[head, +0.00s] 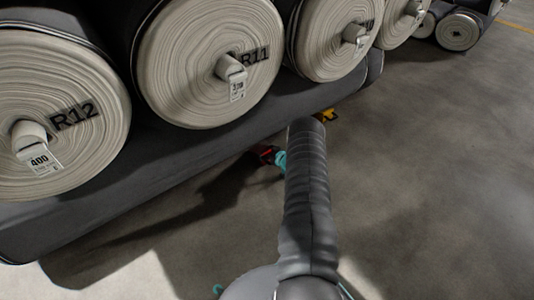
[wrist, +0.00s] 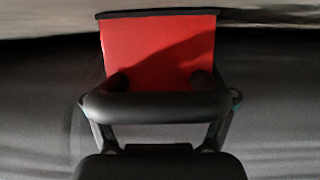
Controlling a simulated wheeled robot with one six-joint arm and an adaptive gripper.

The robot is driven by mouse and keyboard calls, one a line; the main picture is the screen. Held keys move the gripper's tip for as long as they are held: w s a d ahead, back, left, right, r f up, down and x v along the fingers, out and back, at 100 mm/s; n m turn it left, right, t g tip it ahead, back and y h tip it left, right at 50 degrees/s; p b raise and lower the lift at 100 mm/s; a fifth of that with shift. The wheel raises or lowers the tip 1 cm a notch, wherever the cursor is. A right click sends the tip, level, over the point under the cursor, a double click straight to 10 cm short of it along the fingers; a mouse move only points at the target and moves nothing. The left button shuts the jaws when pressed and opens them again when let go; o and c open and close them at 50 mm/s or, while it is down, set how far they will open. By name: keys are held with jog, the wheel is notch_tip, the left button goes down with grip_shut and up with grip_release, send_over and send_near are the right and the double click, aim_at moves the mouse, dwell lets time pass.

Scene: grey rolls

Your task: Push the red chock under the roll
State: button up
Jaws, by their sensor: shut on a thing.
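The red chock (wrist: 158,45) fills the upper middle of the wrist view, with a dark strip along its far edge. My gripper (wrist: 159,80) is shut on it, one dark fingertip at each side of its near part. In the head view, a small part of the red chock (head: 266,153) shows low beside the long dark grey roll (head: 225,150), left of my arm. My arm hides most of the gripper there. I cannot tell whether the chock touches the roll.
A yellow object (head: 328,115) sits by the dark roll, just beyond my arm. The grey floor (head: 440,190) at right is clear.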

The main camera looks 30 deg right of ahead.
aim_at(262, 150)
jog(key=shift+w+a, duration=0.2)
jog(key=shift+w, duration=1.65)
jog(key=o, duration=1.4)
jog(key=shift+s, duration=0.1)
